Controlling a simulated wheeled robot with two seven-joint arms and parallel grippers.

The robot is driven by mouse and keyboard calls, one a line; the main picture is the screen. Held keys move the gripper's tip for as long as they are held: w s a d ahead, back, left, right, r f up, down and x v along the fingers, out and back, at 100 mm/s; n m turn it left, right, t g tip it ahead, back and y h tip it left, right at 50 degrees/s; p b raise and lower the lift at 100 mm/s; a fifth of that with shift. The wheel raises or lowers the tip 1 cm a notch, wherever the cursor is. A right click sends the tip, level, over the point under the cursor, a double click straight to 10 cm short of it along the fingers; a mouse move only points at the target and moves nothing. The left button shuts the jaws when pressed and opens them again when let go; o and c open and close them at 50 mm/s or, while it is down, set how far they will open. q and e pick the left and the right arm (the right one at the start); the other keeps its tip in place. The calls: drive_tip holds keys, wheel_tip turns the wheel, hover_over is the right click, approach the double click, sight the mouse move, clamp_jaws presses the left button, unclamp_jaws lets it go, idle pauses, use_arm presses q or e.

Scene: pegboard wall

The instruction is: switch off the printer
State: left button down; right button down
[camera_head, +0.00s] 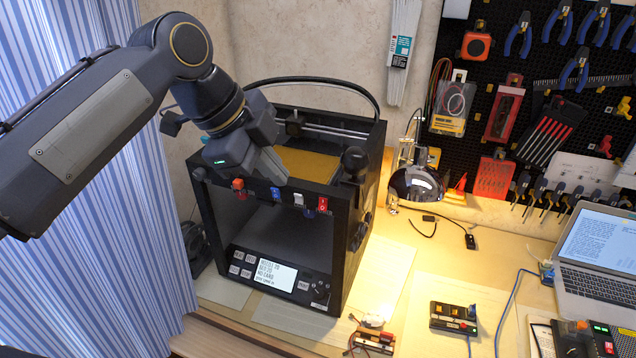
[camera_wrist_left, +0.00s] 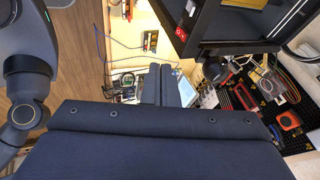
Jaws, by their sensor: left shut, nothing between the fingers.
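The printer (camera_head: 340,250) is a black open-frame box on the desk with a lit display panel (camera_head: 277,275) low on its front. Along its top front edge are several small switches: an orange-red one (camera_head: 238,183) at left, a blue one (camera_head: 276,193), a white one (camera_head: 298,199) and a red one marked with white (camera_head: 322,204) at right. The red one also shows in the left wrist view (camera_wrist_left: 181,33). My left gripper (camera_head: 277,173) is shut and empty over the top front edge, just above the blue and white switches. I cannot tell whether it touches them. My right gripper is not in view.
A shiny lamp (camera_head: 416,184) stands right of the printer. A laptop (camera_head: 597,260), a small black switch box (camera_head: 453,317) and cables lie on the desk at right. Tools hang on the black pegboard (camera_head: 455,45). A striped curtain (camera_head: 110,250) hangs at left.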

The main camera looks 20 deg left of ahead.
use_arm(q)
drive_tip(key=shift+f, duration=0.15)
approach(323, 204)
wheel_tip(323, 204, down, 5)
drive_tip(key=s+d, duration=0.2)
drive_tip(key=d, duration=0.1)
drive_tip(key=w, duration=0.1)
drive_tip(key=w+p, duration=0.1)
drive_tip(key=w+f, duration=0.1)
drive_tip(key=shift+w+a+f+p, duration=0.1)
drive_tip(key=shift+w+a+p, duration=0.2)
drive_tip(key=shift+a+p, duration=0.1)
